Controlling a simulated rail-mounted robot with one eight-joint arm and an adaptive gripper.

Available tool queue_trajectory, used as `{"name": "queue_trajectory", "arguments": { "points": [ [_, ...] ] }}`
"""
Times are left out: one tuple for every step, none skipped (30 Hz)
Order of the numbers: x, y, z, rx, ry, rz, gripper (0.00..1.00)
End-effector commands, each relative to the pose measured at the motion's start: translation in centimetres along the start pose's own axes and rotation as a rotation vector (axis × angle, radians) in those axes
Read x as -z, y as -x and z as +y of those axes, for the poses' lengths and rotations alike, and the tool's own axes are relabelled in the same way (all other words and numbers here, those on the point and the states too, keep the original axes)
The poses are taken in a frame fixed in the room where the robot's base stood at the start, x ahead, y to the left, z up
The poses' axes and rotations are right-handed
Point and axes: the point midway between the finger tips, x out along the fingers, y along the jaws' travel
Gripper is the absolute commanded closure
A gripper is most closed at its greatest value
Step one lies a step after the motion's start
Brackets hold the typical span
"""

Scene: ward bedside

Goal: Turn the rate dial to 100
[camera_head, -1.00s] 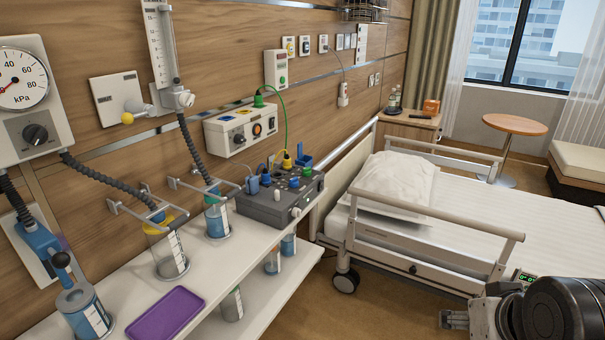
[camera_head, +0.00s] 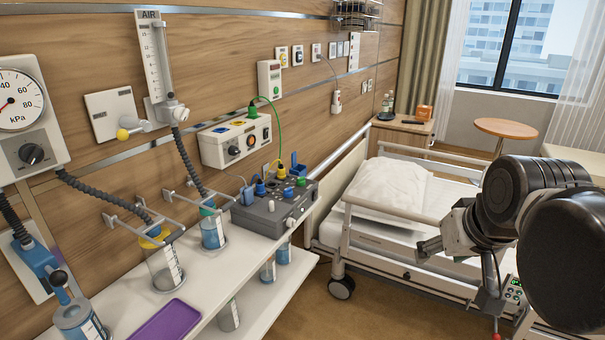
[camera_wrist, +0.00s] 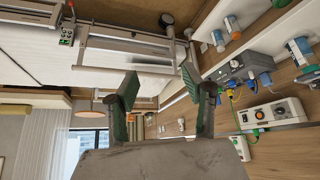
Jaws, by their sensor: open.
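No dial's label is legible, so I cannot tell which is the rate dial. A grey device (camera_head: 262,219) with small knobs and coloured plugs stands on the white shelf; a pale knob (camera_head: 291,222) is on its front.
A bed rail (camera_head: 405,212) lies between my arm and the shelf side. A purple tray (camera_head: 170,322) and several jars stand on the shelf (camera_head: 222,266). A gauge (camera_head: 20,105) and a flowmeter (camera_head: 153,60) hang on the wall. Air between gripper and device looks clear.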

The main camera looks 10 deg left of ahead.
Motion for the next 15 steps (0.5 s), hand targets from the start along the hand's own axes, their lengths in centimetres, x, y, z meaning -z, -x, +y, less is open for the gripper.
{"name": "queue_trajectory", "arguments": {
  "points": [
    [2.2,0.3,-0.3,0.009,0.016,-0.005,0.55],
    [3.3,0.3,-0.4,0.014,0.026,-0.009,0.55],
    [4.7,0.3,-0.7,0.021,0.038,-0.014,0.55],
    [5.7,0.3,-0.9,0.026,0.047,-0.018,0.55],
    [6.8,0.2,-1.1,0.031,0.058,-0.022,0.55],
    [8.2,0.1,-1.3,0.038,0.071,-0.026,0.55],
    [9.3,0.0,-1.5,0.042,0.081,-0.030,0.55],
    [10.3,-0.1,-1.7,0.047,0.091,-0.033,0.55],
    [11.6,-0.3,-2.0,0.054,0.104,-0.038,0.55],
    [12.6,-0.5,-2.2,0.059,0.113,-0.041,0.55],
    [13.6,-0.7,-2.5,0.064,0.123,-0.045,0.55],
    [14.9,-1.0,-2.9,0.072,0.137,-0.050,0.55],
    [15.9,-1.2,-3.1,0.077,0.147,-0.053,0.55],
    [16.9,-1.5,-3.4,0.083,0.156,-0.056,0.55],
    [18.1,-1.9,-3.8,0.090,0.170,-0.060,0.55]
  ]
}}
